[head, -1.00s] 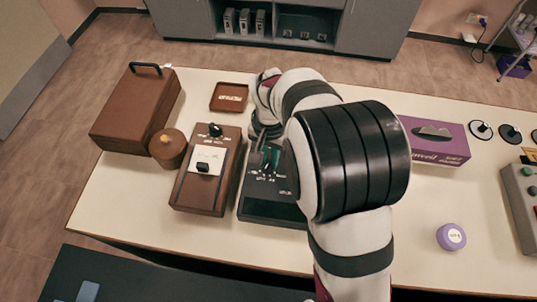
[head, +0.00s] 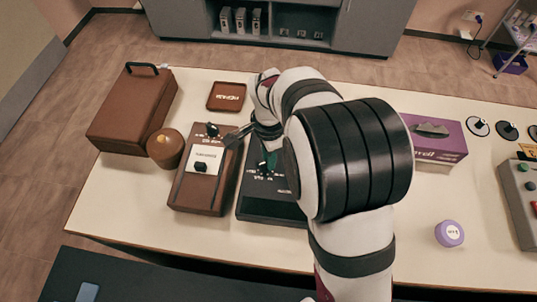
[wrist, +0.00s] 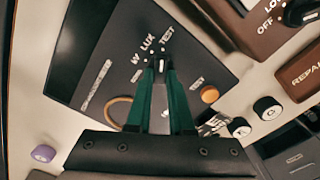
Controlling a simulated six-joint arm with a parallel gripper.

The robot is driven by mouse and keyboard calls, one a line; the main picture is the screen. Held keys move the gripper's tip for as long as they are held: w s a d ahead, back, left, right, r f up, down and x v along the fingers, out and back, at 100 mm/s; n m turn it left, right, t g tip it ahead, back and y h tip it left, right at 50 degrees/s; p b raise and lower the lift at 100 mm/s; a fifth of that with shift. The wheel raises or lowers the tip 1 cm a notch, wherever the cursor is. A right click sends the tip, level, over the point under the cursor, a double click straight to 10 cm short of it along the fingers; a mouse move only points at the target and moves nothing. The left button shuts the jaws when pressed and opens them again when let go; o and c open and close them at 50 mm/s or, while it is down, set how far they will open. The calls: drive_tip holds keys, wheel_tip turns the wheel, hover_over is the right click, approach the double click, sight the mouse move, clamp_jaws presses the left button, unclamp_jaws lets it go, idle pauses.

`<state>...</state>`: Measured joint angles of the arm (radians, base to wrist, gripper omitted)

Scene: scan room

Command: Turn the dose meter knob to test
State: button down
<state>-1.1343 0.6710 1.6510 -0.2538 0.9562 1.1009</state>
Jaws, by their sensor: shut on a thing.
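The dose meter is a dark, sloped box (head: 272,208) on the table. Its knob (wrist: 160,62) is small and dark, in the wrist view, beside the printed words LUX and TEST. My gripper (wrist: 160,70) has green fingers shut on the knob from above. The fingertips hide most of the knob, and I cannot tell which mark it points to. An orange button (wrist: 210,95) sits on the same panel, near a second TEST label. In the head view my arm covers the right part of the meter.
A brown device (head: 205,195) with black knobs stands close to the left of the meter. A brown tray (head: 226,97), a round brown pot (head: 166,148) and a brown case (head: 130,112) lie farther left. A purple box (head: 436,140) and purple lidded jar (head: 449,234) stand right.

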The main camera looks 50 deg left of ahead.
idle(0.4)
drive_tip(key=c, duration=0.8)
unclamp_jaws()
wheel_tip(320, 180, up, 16)
drive_tip(key=shift+f, duration=0.1)
